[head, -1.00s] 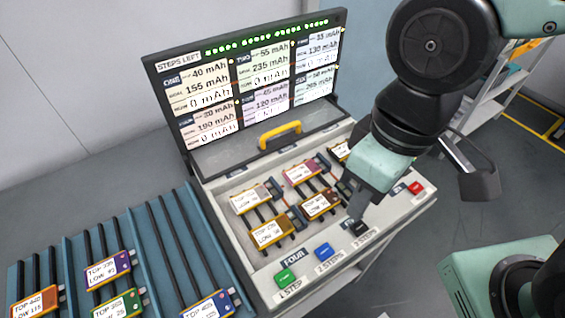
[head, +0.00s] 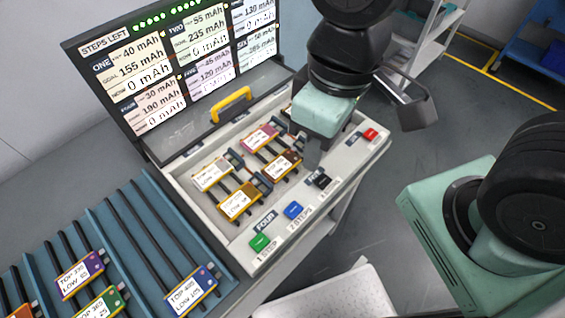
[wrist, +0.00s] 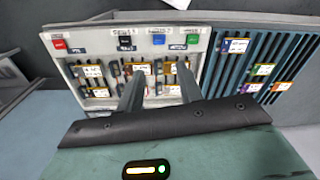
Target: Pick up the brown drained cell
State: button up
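The brown cell (head: 283,164) with a white label lies on rails in the front row of the grey charger tray (head: 226,228), right of the orange cell (head: 238,203). In the wrist view the brown cell (wrist: 142,68) shows near the tip of the left finger, partly hidden. My gripper (wrist: 160,80) is open, its two fingers apart with nothing held between them. In the head view my gripper (head: 312,152) is just right of the brown cell, partly covering the tray; its height above the cell is hard to tell.
Other cells lie around, including a cream-labelled one (head: 212,173). Green (head: 259,242), blue (head: 293,210), black (head: 322,180) and red (head: 370,134) buttons line the tray's front. A yellow handle (head: 231,104) stands behind. A blue ribbed rack (head: 150,215) with cells is at left.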

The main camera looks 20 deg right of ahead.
jog(key=o, duration=0.5)
jog(key=shift+w, duration=0.1)
jog(key=shift+o, duration=1.4)
jog(key=w+n+t+p, duration=0.2)
jog(key=w, duration=0.7)
jog(key=shift+w+f+t, duration=0.25)
jog(key=shift+w+t, duration=0.05)
jog(key=n+g+p, duration=0.3)
jog(key=n+p, duration=0.3)
jog(key=n, duration=0.7)
send_over(282, 164)
notch_tip(282, 164, down, 8)
jog(key=shift+h, duration=0.3)
notch_tip(282, 164, down, 11)
jog(key=b, duration=0.3)
jog(key=shift+w+f+b, duration=0.1)
jog(key=shift+w+b, duration=0.05)
jog(key=shift+b, duration=0.15)
jog(key=shift+f+b, duration=1.35)
jog(key=shift+f, duration=1.6)
